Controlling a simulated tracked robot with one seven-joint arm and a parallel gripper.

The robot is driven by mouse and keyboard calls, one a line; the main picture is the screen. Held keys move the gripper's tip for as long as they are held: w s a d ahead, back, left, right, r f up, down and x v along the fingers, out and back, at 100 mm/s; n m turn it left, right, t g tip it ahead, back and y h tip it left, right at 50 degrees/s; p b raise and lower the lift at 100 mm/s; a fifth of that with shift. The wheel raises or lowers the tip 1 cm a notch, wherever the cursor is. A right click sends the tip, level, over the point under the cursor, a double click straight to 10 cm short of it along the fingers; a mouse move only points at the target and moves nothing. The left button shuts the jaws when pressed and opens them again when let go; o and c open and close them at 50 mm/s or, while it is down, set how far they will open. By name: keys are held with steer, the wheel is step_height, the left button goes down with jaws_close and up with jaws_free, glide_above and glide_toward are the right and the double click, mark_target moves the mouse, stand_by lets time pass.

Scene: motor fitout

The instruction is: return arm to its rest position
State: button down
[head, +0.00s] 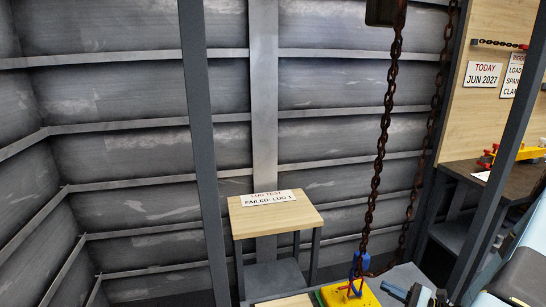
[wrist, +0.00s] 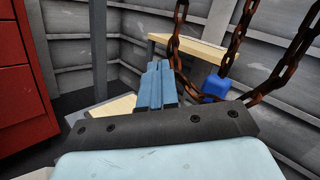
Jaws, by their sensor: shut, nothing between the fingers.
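My gripper (head: 388,288) shows at the lower right of the head view, to the right of a yellow block (head: 340,296) with a blue hook or shackle (head: 357,266) on it. In the wrist view my gripper's blue fingers (wrist: 157,84) are together and hold nothing. Part of my light-blue arm fills the lower right corner of the head view. The wrist view shows a blue part (wrist: 215,87) to the right of the fingers, apart from them.
A rusty chain (head: 383,130) hangs down to the blue hook; chain loops (wrist: 232,52) also hang close to my fingers. A small wooden-topped table (head: 275,217) bears a "LUG TEST FAILED: LUG 1" sign (head: 267,197). Grey posts (head: 205,150) stand nearby. A red cabinet (wrist: 25,95) is at left.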

steer(key=s+a+r+n+g+h, duration=0.2)
steer(key=a+r+n+g+h, duration=0.4)
steer(key=r, duration=0.5)
steer(key=s+a+r+n+g+h, duration=0.1)
steer(key=s+a+r+n+g, duration=0.15)
steer(key=r+n+g, duration=0.65)
steer(key=s+a+r+n+t+h, duration=0.1)
steer(key=s+r+t+h, duration=0.3)
steer(key=r, duration=0.6)
steer(key=s+a+r+n+t+h, duration=0.2)
steer(key=s+r+n+t+h, duration=0.2)
steer(key=r, duration=0.7)
steer(key=shift+s+a+t+h, duration=0.15)
steer(key=shift+s+t+h, duration=0.6)
steer(key=shift+s, duration=0.5)
